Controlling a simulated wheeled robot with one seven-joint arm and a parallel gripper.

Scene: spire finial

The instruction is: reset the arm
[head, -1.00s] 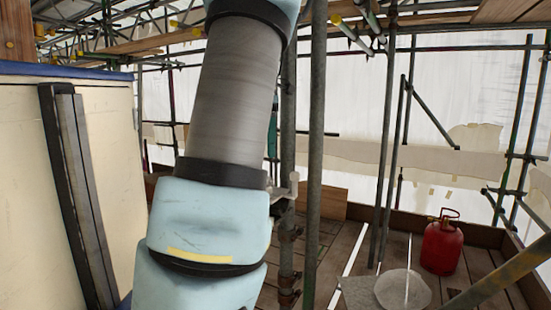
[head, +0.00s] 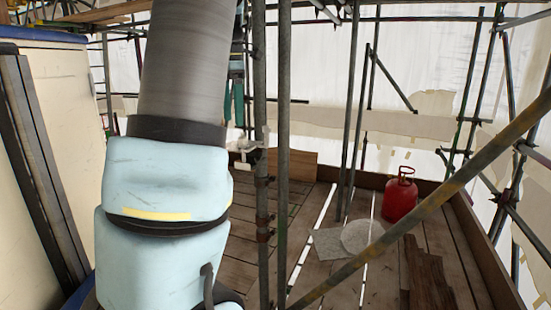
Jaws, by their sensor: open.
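My arm (head: 165,185) fills the left-centre of the head view, with a grey tube above and pale blue joint housings with a yellow strip below. Its lower part runs out of the bottom of the picture. My gripper is not in view, so I cannot see its fingers or anything near them.
Scaffold poles (head: 284,150) stand just right of my arm, and a diagonal pole (head: 430,205) crosses the right foreground. A cream cabinet-like box (head: 65,110) is at the left. A red gas cylinder (head: 400,197) stands on the plank floor (head: 330,275), near a round pale slab (head: 362,236).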

